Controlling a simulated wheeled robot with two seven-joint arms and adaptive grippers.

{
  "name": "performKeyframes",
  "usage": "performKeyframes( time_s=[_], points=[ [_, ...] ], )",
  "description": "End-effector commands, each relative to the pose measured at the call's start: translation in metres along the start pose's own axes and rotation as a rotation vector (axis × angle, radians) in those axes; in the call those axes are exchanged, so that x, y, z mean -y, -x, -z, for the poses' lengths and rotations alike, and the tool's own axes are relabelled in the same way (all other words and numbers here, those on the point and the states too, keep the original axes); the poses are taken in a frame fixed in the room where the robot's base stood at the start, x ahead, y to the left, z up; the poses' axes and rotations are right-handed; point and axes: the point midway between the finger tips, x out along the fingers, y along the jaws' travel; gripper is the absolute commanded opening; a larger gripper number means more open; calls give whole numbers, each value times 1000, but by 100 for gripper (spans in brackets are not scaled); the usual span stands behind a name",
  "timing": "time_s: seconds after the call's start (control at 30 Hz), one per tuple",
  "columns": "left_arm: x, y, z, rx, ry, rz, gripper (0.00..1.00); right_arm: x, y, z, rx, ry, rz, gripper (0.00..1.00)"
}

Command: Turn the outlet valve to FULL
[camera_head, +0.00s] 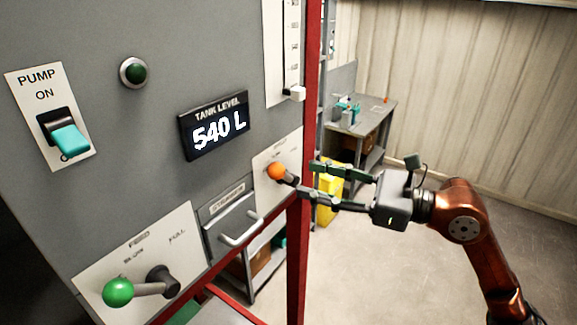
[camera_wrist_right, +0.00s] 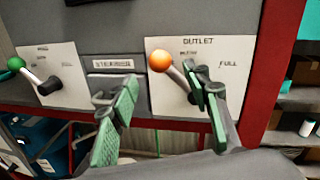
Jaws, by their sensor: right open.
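The outlet valve is a dark lever with an orange ball (camera_head: 277,171) on a white plate on the grey panel. In the right wrist view the orange ball (camera_wrist_right: 160,61) points up and left from its pivot, away from the FULL mark (camera_wrist_right: 228,64) on the plate's right. Part of the lever and pivot is hidden behind a finger. My right gripper (camera_head: 306,178) is open and empty, just right of the ball in the head view. In the wrist view its green-padded fingers (camera_wrist_right: 163,84) stand apart below the ball. My left gripper is not in view.
A green-ball feed lever (camera_head: 118,292) and a drawer with a pale handle (camera_head: 240,234) are to the left. The tank level display (camera_head: 214,128) reads 540 L. A red frame post (camera_head: 299,250) stands beside the outlet plate. A bench (camera_head: 361,120) stands behind.

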Motion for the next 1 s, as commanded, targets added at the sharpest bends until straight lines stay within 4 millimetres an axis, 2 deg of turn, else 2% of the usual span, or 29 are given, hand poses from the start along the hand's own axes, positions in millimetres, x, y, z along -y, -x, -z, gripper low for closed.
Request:
performKeyframes(
  time_s=[0.2, 0.4, 0.77, 1.0],
  points=[
    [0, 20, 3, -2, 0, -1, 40, 0, -36, -4, 4, -5, -4, 44],
    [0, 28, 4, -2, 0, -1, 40, 0, -57, -3, 4, -7, -3, 44],
    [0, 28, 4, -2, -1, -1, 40, 0, -62, 0, 4, -6, -1, 43],
    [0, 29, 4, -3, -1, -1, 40, 0, -62, 0, 3, -7, -1, 27]
  ],
)
